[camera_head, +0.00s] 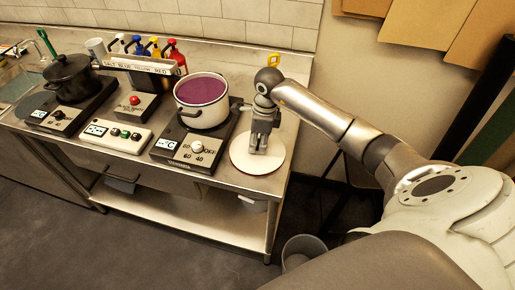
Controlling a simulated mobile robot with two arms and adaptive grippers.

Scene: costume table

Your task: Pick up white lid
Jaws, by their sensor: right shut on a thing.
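The white lid (243,158) is a flat round disc on the right end of the metal table. My right gripper (259,151) points down over the lid's upper right part. Its fingers are shut at the lid's top, where a knob or handle would be hidden by them. The lid appears to lie flat on the table, but I cannot tell if it is slightly raised. My left gripper is not in view.
A white pot (202,101) with purple contents stands on a hot plate (168,150) left of the lid. A black pot (70,78) is at the far left. A control box (115,135) and coloured bottles (155,47) are between. A bin (304,249) stands on the floor.

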